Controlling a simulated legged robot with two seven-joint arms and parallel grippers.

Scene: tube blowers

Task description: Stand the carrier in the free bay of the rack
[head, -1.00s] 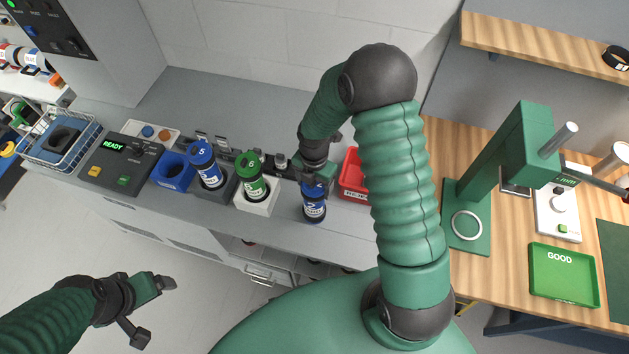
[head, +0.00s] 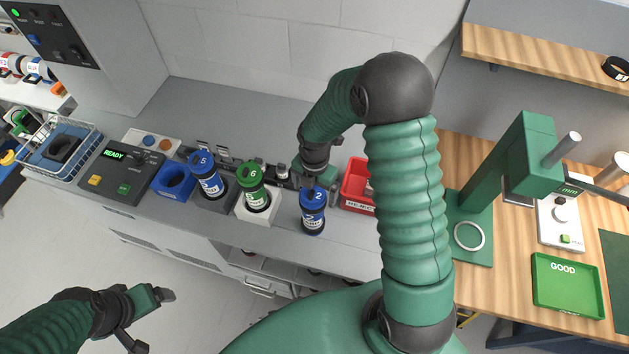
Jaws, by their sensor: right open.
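The blue carrier marked 2 (head: 313,218) stands upright on the grey counter, right of the rack. My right gripper (head: 317,186) is open at the carrier's top, on its far side; whether its fingers touch the cap is hard to tell. The rack is a row of bays. Its blue bay (head: 174,183) at the left is empty. The dark grey bay (head: 216,205) holds a blue carrier marked 5 (head: 207,178). The white bay (head: 258,216) holds a green carrier marked 6 (head: 251,185). My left gripper (head: 151,320) is open and empty, low at the left, away from the counter.
A red bin (head: 358,190) stands right of carrier 2. A control box reading READY (head: 122,170) and a wire basket (head: 62,152) are left of the rack. Small dark fittings line the counter behind the bays. A wooden bench with a green GOOD tray (head: 567,284) is at right.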

